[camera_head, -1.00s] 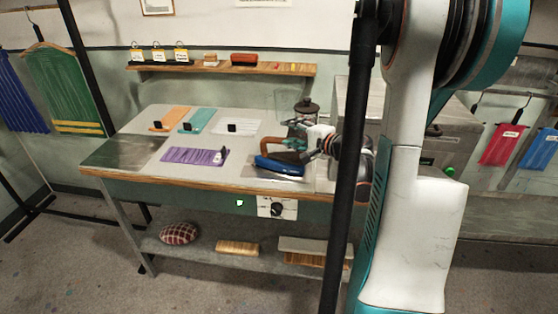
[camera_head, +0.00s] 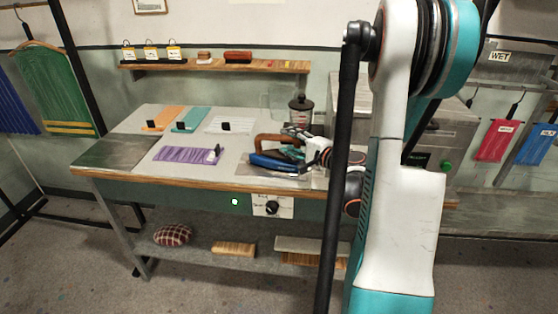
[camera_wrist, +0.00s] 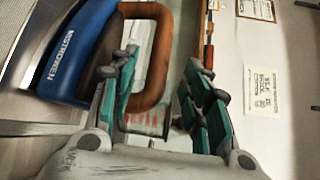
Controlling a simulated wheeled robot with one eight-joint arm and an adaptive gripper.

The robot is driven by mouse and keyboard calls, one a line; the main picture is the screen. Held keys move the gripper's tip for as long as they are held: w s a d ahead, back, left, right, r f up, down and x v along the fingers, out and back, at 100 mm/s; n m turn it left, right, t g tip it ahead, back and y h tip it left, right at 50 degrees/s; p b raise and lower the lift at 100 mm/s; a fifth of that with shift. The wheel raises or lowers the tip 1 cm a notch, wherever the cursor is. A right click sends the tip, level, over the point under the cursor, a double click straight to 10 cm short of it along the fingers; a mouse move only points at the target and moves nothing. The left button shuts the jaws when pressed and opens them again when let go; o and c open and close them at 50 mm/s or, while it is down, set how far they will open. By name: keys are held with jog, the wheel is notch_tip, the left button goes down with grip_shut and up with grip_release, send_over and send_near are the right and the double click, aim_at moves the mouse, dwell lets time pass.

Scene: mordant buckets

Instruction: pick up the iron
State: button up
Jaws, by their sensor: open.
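The iron (camera_head: 270,163) has a blue body and a brown handle (camera_head: 274,141). It rests on a metal plate on the table, right of the purple cloth. In the wrist view the iron's blue body (camera_wrist: 75,50) is at upper left and its brown loop handle (camera_wrist: 160,60) is near the left finger. My gripper (camera_head: 290,142) is just beside the handle. In the wrist view my gripper (camera_wrist: 160,100) is open, its teal fingers apart. The left finger overlaps the handle's opening; whether it touches the handle I cannot tell. Nothing is held.
The table (camera_head: 130,122) carries orange, teal, white and purple cloths (camera_head: 186,155). A dark-lidded jar (camera_head: 300,106) stands behind the iron. A grey box-shaped machine (camera_head: 440,125) stands at the right. A shelf (camera_head: 215,67) runs along the wall. My arm hides the table's right end.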

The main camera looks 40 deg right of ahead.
aim_at(284, 139)
jog(key=w+b, duration=0.1)
jog(key=w, duration=0.1)
jog(key=w+f+b, duration=0.1)
jog(key=w, duration=0.1)
jog(key=shift+w+a, duration=0.15)
jog(key=shift+w, duration=0.5)
grip_shut()
jog(key=shift+r, duration=0.1)
